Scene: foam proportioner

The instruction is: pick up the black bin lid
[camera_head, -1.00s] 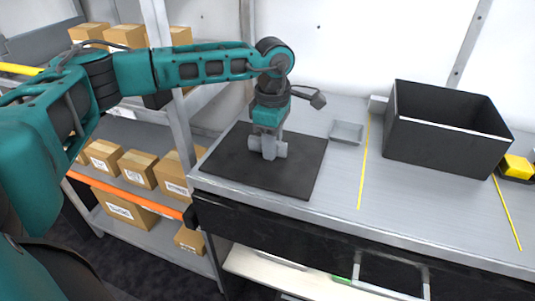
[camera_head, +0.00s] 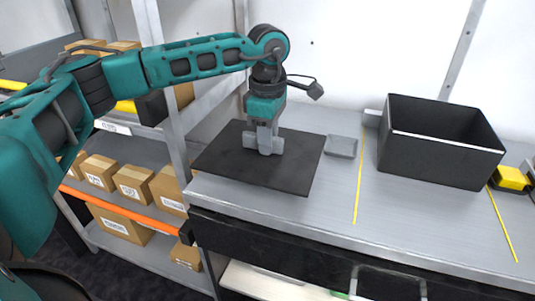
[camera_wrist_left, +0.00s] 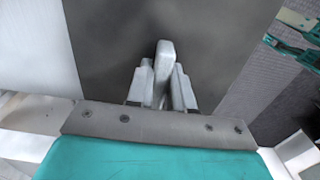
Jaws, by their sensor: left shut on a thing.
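The black bin lid (camera_head: 225,165) is a flat dark plate with a grey handle on top. My left gripper (camera_head: 264,140) points down at the middle of the lid and is shut on its handle. The lid appears held level a little above the left end of the workbench, its left corner reaching past the bench edge. In the left wrist view, the two fingers (camera_wrist_left: 163,88) close on the grey handle (camera_wrist_left: 164,62), with the dark lid (camera_wrist_left: 105,45) behind. The open black bin (camera_head: 440,157) stands on the bench to the right. My right gripper is out of view.
A small grey tray (camera_head: 341,147) sits on the bench (camera_head: 310,215) right beside the lid. Yellow lines (camera_head: 359,180) mark the bench around the bin. A yellow and black object (camera_head: 511,178) is right of the bin. Shelves with cardboard boxes (camera_head: 133,183) stand at left.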

